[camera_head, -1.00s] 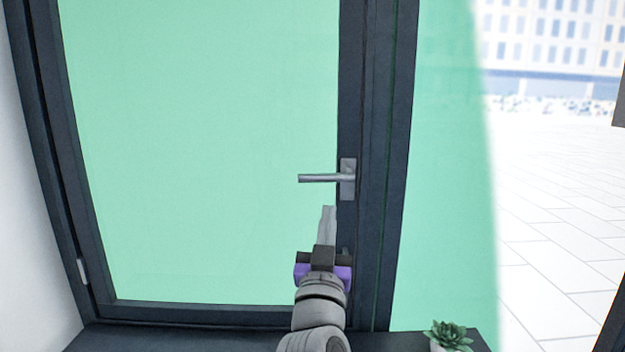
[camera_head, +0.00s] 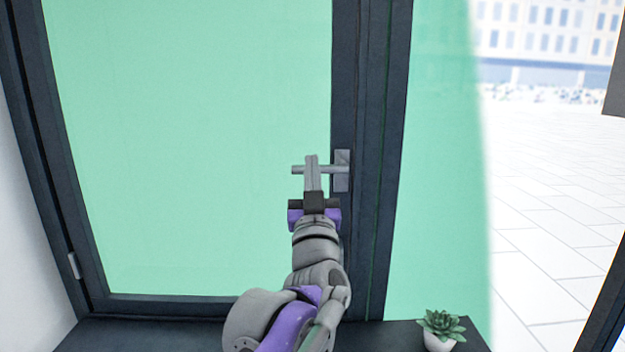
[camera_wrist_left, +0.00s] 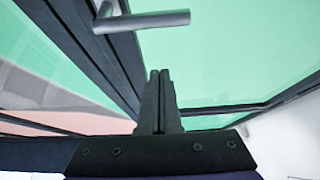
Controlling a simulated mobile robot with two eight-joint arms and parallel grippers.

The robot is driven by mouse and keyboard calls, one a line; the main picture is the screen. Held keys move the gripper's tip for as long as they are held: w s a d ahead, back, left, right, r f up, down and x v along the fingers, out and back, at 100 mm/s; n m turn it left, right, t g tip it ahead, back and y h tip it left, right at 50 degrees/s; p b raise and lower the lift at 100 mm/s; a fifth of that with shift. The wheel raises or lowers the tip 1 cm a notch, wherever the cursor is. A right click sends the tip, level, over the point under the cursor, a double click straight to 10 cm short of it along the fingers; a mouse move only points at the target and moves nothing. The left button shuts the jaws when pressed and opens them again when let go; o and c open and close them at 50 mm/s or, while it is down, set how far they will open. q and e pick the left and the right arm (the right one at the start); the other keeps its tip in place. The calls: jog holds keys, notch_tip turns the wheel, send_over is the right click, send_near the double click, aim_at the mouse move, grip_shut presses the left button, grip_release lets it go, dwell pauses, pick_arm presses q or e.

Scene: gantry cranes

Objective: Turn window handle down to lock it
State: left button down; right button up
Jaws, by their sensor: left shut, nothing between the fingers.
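The window handle (camera_head: 300,169) is a grey lever on a plate on the dark window frame. Its lever lies level and points left from the plate. The window (camera_head: 190,150) has a green-tinted pane in a dark frame. My left gripper (camera_head: 311,157) is shut and empty. In the head view its fingers cross in front of the lever and hide part of it. In the left wrist view the handle (camera_wrist_left: 150,20) is at the top, beyond the shut fingertips (camera_wrist_left: 159,74), with a visible gap between them. My right gripper is not in view.
A small potted succulent (camera_head: 441,330) stands on the dark sill (camera_head: 150,335) at the lower right. A second green pane (camera_head: 440,180) is right of the frame post. A white wall (camera_head: 25,220) is at the left.

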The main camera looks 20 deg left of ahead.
pick_arm(q)
jog(key=w, duration=0.1)
jog(key=w+a+f, duration=0.1)
jog(key=w, duration=0.2)
jog(key=shift+w+a+f, duration=0.15)
jog(key=shift+w+f, duration=0.1)
jog(key=shift+w, duration=0.05)
jog(key=shift+w, duration=0.1)
